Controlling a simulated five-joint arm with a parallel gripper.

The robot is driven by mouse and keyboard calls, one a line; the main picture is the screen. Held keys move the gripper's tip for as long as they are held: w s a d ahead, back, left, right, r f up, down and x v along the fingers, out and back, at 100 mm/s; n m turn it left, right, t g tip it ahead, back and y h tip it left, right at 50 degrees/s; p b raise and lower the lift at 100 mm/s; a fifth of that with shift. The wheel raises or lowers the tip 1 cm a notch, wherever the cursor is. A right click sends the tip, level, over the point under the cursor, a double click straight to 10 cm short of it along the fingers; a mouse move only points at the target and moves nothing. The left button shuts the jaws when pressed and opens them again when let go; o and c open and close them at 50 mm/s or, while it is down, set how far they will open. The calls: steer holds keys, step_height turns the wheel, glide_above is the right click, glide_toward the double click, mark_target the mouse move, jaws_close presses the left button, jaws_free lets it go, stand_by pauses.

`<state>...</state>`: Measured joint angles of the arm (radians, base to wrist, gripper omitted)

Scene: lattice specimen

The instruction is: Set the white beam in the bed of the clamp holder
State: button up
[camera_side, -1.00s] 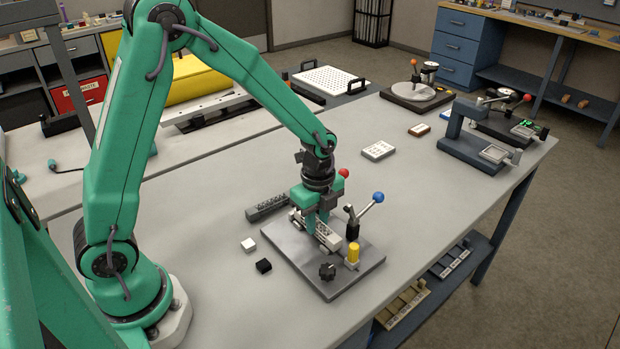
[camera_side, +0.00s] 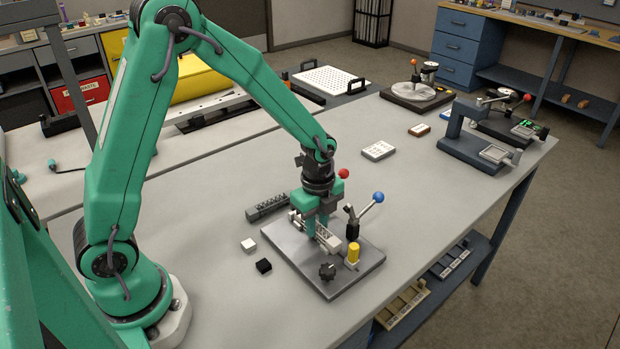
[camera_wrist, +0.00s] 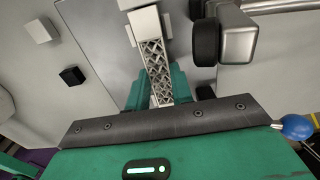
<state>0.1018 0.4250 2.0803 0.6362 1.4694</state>
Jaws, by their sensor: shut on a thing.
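The white beam (camera_side: 329,239) is a lattice bar; in the wrist view its lattice (camera_wrist: 154,57) runs up from between my fingers. My gripper (camera_side: 318,232) is shut on it, and the green fingers (camera_wrist: 158,92) stand on both sides of the beam. The clamp holder (camera_side: 345,278) is a grey plate with a red-ball lever, a blue-ball lever, a yellow cylinder and a black knob. The beam is over the plate, beside the blue-ball lever. My fingers hide part of the bed, and I cannot tell whether the beam touches it.
A dark slotted bar (camera_side: 268,208) lies behind the plate to the left. A white block (camera_side: 248,245) and a black block (camera_side: 264,266) lie left of the plate. A white perforated block (camera_side: 379,150) lies farther back.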

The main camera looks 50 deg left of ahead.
mark_target(317, 226)
steer(key=o, duration=1.5)
steer(key=shift+r, duration=2.45)
steer(key=shift+r, duration=0.1)
steer(key=shift+r, duration=3.85)
